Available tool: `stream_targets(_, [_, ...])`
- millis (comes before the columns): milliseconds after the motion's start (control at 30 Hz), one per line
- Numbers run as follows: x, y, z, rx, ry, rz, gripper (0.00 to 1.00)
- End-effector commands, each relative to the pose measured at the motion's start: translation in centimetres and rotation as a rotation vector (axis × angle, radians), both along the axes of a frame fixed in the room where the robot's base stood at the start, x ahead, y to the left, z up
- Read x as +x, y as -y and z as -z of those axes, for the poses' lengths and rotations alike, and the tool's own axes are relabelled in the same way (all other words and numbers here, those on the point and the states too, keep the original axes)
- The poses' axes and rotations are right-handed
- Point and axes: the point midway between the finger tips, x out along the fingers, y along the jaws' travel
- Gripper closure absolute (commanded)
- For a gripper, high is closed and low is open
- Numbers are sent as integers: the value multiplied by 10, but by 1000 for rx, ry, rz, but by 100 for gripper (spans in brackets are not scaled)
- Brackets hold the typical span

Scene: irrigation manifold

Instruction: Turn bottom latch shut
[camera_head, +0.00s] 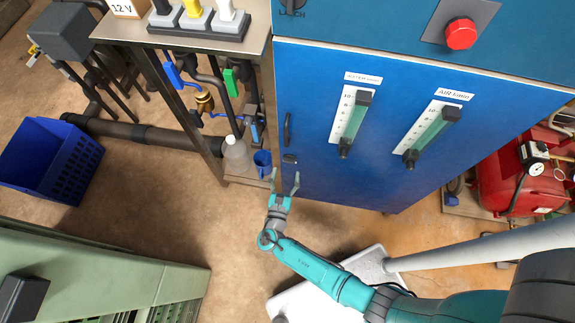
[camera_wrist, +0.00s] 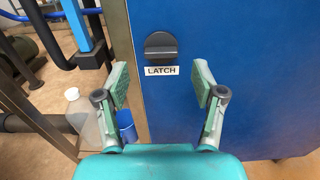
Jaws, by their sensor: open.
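The bottom latch (camera_wrist: 161,46) is a dark grey round knob with a raised grip bar on the blue cabinet door, above a white LATCH label (camera_wrist: 161,71). Its bar lies about horizontal in the wrist view. In the head view the latch (camera_head: 289,159) is small, low on the door near its left edge. My gripper (camera_wrist: 161,82) is open and empty, with its green-padded fingers spread to either side of the latch's line and apart from it. In the head view my gripper (camera_head: 285,178) is just below the latch.
A dark door handle (camera_head: 287,130) is above the latch. Left of the cabinet, a stand holds pipes, a plastic bottle (camera_head: 236,155) and a blue cup (camera_head: 262,163). A blue crate (camera_head: 45,160) and green machine (camera_head: 110,270) are farther left. Open floor lies between.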

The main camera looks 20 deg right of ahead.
Motion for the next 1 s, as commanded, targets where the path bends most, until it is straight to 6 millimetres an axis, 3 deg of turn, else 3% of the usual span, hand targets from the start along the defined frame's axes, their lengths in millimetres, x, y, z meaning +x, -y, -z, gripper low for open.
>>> stream_targets(300, [26,20,0,1,-1,2,31])
stream_targets(700, [30,23,0,1,-1,0,31])
stream_targets(933, [30,23,0,1,-1,0,89])
stream_targets(1000, [30,23,0,1,-1,0,91])
